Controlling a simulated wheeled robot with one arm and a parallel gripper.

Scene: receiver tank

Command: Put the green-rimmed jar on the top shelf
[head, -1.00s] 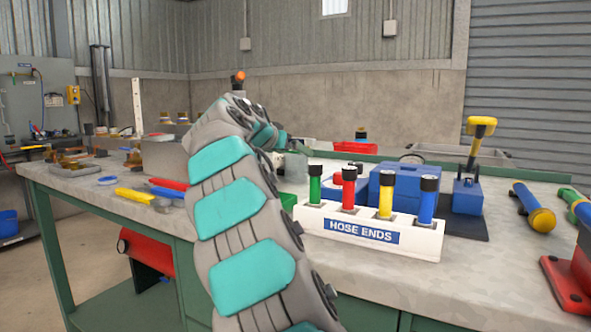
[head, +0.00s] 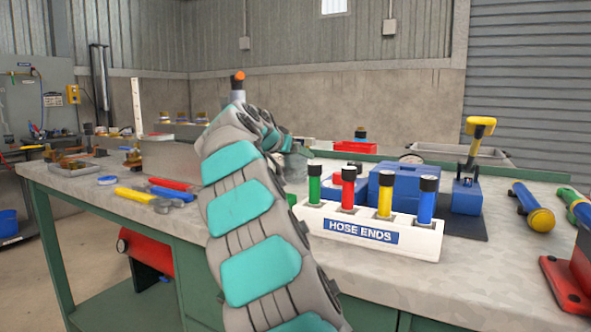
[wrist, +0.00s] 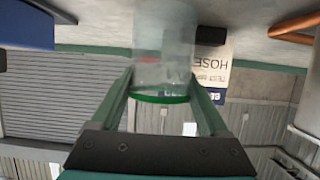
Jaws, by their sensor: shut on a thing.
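The green-rimmed jar (wrist: 162,62) is clear and hangs between the two green fingers of my gripper (wrist: 160,88) in the wrist view. Its green rim (wrist: 160,97) faces my palm, and the wrist picture appears upside down. My gripper is shut on the jar. In the head view my arm hides most of the gripper; a greyish clear shape (head: 296,166), probably the jar, shows just behind the hose-end rack. I cannot pick out the top shelf for certain.
A white "HOSE ENDS" rack (head: 370,235) with several coloured tubes stands close in front. A blue box (head: 395,187) and a yellow-handled tool (head: 478,140) are to the right. A grey raised block (head: 170,158) and several amber-topped items (head: 183,117) stand left of my arm.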

